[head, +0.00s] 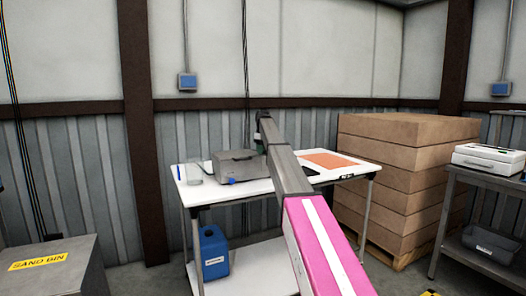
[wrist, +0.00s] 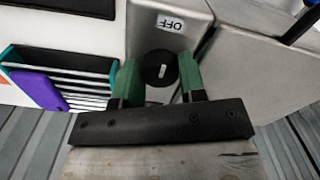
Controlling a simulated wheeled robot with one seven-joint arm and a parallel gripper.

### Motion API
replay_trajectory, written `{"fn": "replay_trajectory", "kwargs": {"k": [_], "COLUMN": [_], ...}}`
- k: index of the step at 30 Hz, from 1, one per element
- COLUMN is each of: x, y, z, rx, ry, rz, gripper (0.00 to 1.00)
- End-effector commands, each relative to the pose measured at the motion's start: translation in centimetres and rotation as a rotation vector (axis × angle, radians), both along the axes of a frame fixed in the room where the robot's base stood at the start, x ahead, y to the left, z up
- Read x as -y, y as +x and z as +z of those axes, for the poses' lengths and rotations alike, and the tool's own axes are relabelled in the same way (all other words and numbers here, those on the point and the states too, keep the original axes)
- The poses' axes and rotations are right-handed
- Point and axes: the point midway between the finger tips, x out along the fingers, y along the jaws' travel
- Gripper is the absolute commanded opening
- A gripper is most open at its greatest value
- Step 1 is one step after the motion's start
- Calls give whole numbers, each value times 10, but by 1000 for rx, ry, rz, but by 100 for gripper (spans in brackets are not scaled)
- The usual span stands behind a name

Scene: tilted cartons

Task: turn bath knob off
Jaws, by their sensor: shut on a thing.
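The black round bath knob (wrist: 159,69) is in the wrist view, on the front of the grey bath (wrist: 200,14). The knob has a short white mark that runs roughly up and down in the picture. A white label reading OFF (wrist: 170,22), upside down in the picture, is just above it. My gripper (wrist: 160,74) has its green fingers on both sides of the knob and is shut on it. In the head view the grey bath (head: 239,168) stands on the white table, and my arm hides its right side and the knob.
The white table (head: 205,195) also holds a clear beaker (head: 193,173) and an orange sheet (head: 326,160). A blue jug (head: 213,251) is on its lower shelf. Stacked cartons (head: 405,165) stand to the right. A rack with a purple item (wrist: 35,90) is left of the knob.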

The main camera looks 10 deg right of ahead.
Motion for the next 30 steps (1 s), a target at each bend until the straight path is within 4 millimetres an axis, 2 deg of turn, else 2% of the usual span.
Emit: {"fn": "replay_trajectory", "kwargs": {"k": [12,13,14,23,30], "x": [0,0,0,0,-1], "y": [1,1,1,0,0], "z": [1,1,1,0,0], "rx": [1,1,1,1,1], "ry": [0,0,0,1,1], "rz": [9,9,9,-3,-145], "gripper": [14,41,48,48,48]}}
